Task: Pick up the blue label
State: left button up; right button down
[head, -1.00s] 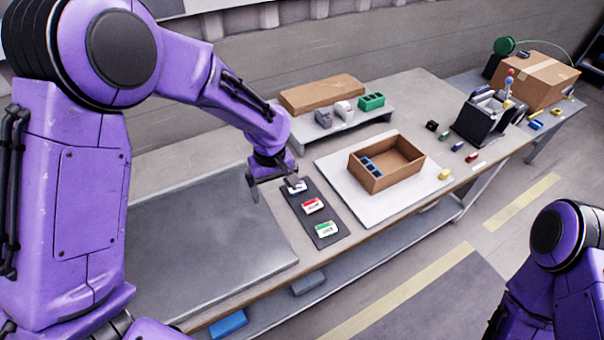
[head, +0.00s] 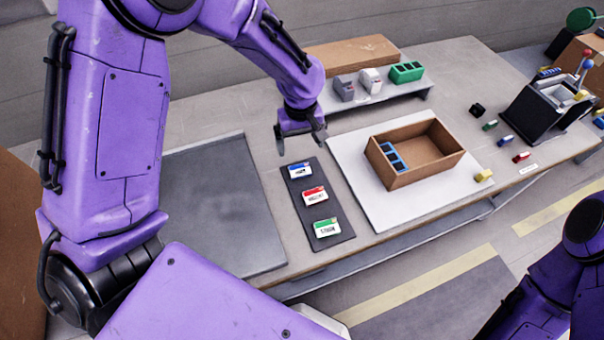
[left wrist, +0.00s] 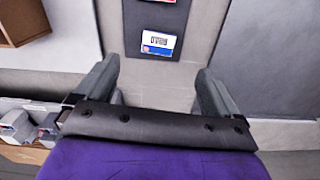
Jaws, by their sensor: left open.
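The blue label (head: 300,170) is a small white card with a blue band, lying at the far end of a dark strip (head: 338,240). A red label (head: 315,195) and a green label (head: 327,228) lie nearer on the same strip. My left gripper (head: 300,147) is open and empty, just behind and above the blue label, apart from it. In the left wrist view the blue label (left wrist: 158,44) shows beyond the open fingers (left wrist: 156,70), roughly centred between them. My right gripper is out of view.
A cardboard tray (head: 440,170) with a blue part inside stands on a white mat (head: 375,210) to the right. A raised shelf (head: 395,97) with grey and green blocks is behind. A grey mat (head: 215,220) lies clear on the left.

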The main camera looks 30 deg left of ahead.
aim_at(300, 171)
pick_arm(q)
jog(key=f, duration=1.2)
jog(key=shift+w+a+f, duration=0.25)
jog(key=shift+w+f, duration=0.1)
jog(key=shift+w, duration=0.05)
jog(key=c, duration=1.3)
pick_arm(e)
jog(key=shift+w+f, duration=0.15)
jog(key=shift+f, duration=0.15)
